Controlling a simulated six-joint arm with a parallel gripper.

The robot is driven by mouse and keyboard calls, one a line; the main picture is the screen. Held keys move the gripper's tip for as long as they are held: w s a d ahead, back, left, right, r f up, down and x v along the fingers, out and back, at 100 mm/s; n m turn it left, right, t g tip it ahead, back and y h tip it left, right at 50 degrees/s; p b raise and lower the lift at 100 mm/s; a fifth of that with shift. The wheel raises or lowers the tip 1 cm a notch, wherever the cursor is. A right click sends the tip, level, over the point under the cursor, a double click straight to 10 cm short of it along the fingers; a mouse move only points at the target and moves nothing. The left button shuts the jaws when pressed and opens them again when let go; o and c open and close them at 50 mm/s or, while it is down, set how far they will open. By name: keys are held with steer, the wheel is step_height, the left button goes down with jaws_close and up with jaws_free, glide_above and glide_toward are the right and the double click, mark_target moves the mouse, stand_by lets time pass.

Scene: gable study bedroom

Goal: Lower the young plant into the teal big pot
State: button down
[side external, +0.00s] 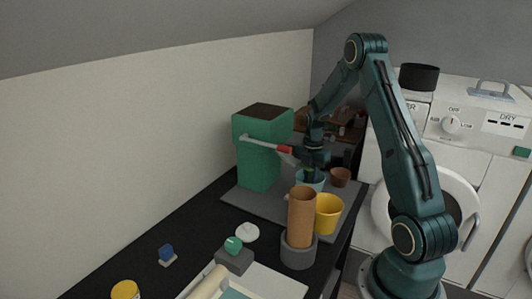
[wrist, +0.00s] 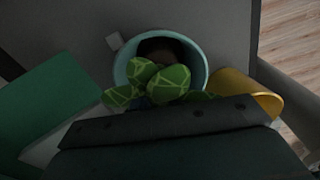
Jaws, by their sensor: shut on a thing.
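The young plant (wrist: 170,82) shows in the wrist view as several green leaves with pale veins. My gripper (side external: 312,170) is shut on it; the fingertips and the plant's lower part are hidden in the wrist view. The teal big pot (wrist: 122,72) lies directly beyond the leaves, with dark brown inside it. The leaves overlap the near part of its opening. In the side view the teal pot (side external: 312,184) stands under my gripper. I cannot tell whether the plant's base is inside the rim.
A yellow pot (side external: 328,215) stands close to the teal pot, with a small brown pot (side external: 340,178) behind. A tall green box (side external: 258,155) with a red-tipped lever (side external: 284,149) is to the left. A brown cylinder (side external: 302,215) stands in a grey holder in front.

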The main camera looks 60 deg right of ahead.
steer(key=shift+f, duration=0.55)
stand_by(0.5)
steer(key=c, duration=1.3)
jaws_free()
steer(key=shift+r, duration=0.1)
step_height(320, 180, up, 14)
